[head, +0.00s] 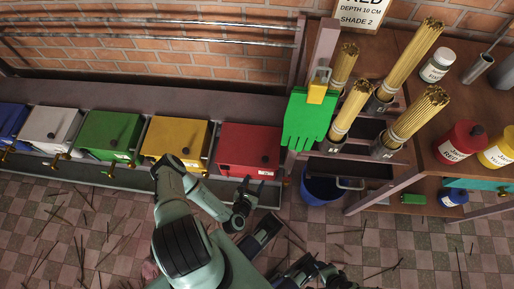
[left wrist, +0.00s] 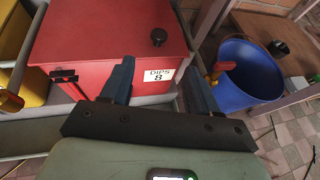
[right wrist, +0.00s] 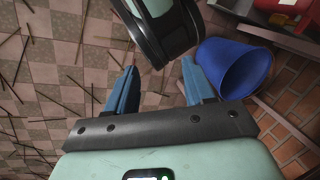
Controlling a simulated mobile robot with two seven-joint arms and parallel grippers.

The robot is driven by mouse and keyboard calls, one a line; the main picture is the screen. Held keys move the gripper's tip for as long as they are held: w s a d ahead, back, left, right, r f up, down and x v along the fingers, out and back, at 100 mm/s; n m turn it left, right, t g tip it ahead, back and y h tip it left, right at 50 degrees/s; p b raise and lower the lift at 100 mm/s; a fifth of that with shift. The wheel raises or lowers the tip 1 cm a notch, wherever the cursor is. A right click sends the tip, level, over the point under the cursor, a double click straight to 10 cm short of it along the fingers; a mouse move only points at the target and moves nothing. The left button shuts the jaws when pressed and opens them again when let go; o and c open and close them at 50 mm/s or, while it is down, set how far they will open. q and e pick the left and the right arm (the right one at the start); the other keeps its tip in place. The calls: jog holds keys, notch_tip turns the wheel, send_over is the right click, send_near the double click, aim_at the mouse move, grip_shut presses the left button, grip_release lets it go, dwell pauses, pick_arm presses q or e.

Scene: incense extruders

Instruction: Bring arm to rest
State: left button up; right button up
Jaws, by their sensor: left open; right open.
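My left gripper (head: 254,187) is open in front of the red box (head: 249,148). In the left wrist view its two blue fingers (left wrist: 158,78) stand apart with nothing held between them. The red box (left wrist: 112,35) fills much of that view, with a black knob and a "DIPS 8" label; I cannot tell whether the fingers touch it. My right gripper (right wrist: 158,78) is open and empty over the tiled floor, and a dark part of my own body crosses beyond its fingers. In the head view the right arm shows only partly at the bottom edge.
A blue bucket (head: 322,189) stands on the floor right of the red box. Yellow (head: 175,138), green (head: 110,134) and white (head: 49,127) boxes line the bench. A green glove (head: 307,118) hangs on the post. Incense bundles and jars occupy the right table. Sticks litter the floor.

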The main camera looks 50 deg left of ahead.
pick_arm(q)
jog(key=shift+s+d+r, duration=0.25)
jog(key=shift+s, duration=0.35)
